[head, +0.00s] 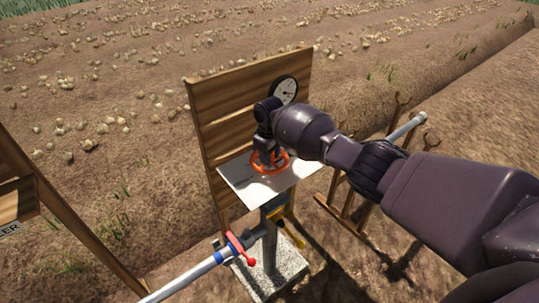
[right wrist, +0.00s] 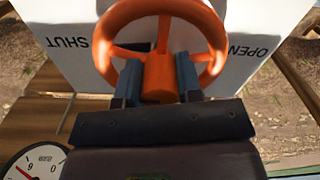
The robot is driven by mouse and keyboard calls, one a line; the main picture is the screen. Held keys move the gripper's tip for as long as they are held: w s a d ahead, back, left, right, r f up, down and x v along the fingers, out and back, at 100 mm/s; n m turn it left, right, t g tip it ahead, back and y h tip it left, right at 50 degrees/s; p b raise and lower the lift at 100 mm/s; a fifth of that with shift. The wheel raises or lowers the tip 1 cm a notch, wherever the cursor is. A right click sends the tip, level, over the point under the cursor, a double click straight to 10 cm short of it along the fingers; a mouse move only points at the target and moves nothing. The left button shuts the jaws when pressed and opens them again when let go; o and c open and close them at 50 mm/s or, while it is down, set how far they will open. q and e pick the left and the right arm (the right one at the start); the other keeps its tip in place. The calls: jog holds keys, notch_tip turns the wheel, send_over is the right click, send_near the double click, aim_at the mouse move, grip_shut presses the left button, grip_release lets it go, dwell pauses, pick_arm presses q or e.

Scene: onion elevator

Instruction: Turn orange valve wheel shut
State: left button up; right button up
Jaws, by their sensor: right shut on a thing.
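The orange valve wheel (head: 282,164) sits above a white plate (head: 246,178) on a post in front of a wooden board. In the right wrist view the wheel (right wrist: 207,24) fills the upper middle, with its spokes and hub showing. The plate (right wrist: 75,18) there carries the words SHUT at left and OPEN at right. My right gripper (head: 265,155) reaches down onto the wheel from above. In the right wrist view its fingers (right wrist: 158,82) stand on both sides of the orange hub, shut on the wheel. My left gripper is not in view.
A round gauge (head: 285,91) is mounted on the wooden board (head: 225,115) behind the wheel. Below the plate are a yellow handle (head: 290,232), a pipe with a red-handled fitting (head: 240,250) and a stone base (head: 262,283). A wooden rack (head: 345,205) holding a grey pipe stands at right.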

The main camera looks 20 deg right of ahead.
jog(key=o, duration=0.9)
jog(key=shift+o, duration=0.2)
jog(key=shift+r, duration=0.1)
notch_tip(320, 180, up, 10)
jog(key=shift+r+p, duration=0.25)
jog(key=shift+p, duration=0.3)
